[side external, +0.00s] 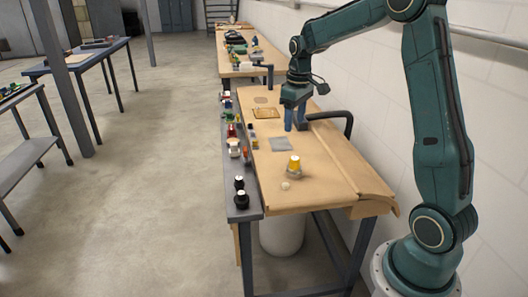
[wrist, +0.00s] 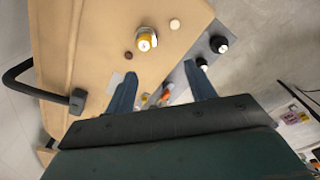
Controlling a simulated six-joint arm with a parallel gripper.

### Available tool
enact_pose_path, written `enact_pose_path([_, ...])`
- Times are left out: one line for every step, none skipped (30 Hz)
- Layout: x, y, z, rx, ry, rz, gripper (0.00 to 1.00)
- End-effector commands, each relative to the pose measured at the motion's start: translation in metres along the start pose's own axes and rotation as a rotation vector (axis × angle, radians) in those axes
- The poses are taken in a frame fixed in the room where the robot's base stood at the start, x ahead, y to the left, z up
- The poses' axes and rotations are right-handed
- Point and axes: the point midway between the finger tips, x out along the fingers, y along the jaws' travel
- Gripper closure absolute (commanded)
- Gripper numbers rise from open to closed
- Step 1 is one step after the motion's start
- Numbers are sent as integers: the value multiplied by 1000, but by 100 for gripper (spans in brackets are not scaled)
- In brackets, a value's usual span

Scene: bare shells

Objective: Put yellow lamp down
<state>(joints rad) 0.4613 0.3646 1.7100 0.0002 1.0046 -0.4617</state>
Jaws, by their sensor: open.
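The yellow lamp (side external: 294,166), a yellow body on a greyish ring, stands on the brown table (side external: 325,190) in the side external view. In the wrist view the lamp (wrist: 146,40) shows from above, with a white top, beyond the fingertips. My gripper (side external: 294,124) is open and empty, with its blue fingers pointing down over the table, farther back than the lamp and apart from it. In the wrist view both fingers of my gripper (wrist: 163,76) are spread.
A pale disc (side external: 285,186) lies near the lamp, and a grey square (side external: 281,144) lies behind it. A black curved handle (side external: 335,117) stands by the wall side. A grey side shelf (side external: 241,205) holds dark knobs and several small items. The table's front right is clear.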

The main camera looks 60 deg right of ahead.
Motion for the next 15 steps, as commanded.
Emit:
enact_pose_path([-12, -12, 4, -5, 18, 7, 45])
enact_pose_path([-18, -18, 7, -5, 27, 10, 45])
enact_pose_path([-26, -27, 11, -5, 39, 14, 45])
enact_pose_path([-32, -33, 15, -5, 48, 17, 45])
enact_pose_path([-37, -39, 18, -4, 58, 20, 45])
enact_pose_path([-44, -48, 23, -5, 70, 23, 45])
enact_pose_path([-49, -53, 27, -5, 78, 25, 45])
enact_pose_path([-54, -60, 31, -4, 88, 27, 45])
enact_pose_path([-60, -67, 37, -4, 100, 30, 45])
enact_pose_path([-64, -73, 41, -4, 110, 31, 45])
enact_pose_path([-69, -79, 46, -3, 120, 33, 45])
enact_pose_path([-74, -86, 52, -4, 133, 34, 45])
enact_pose_path([-78, -92, 57, -3, 143, 35, 45])
enact_pose_path([-81, -97, 62, -3, 153, 36, 45])
enact_pose_path([-85, -104, 69, -3, 166, 37, 45])
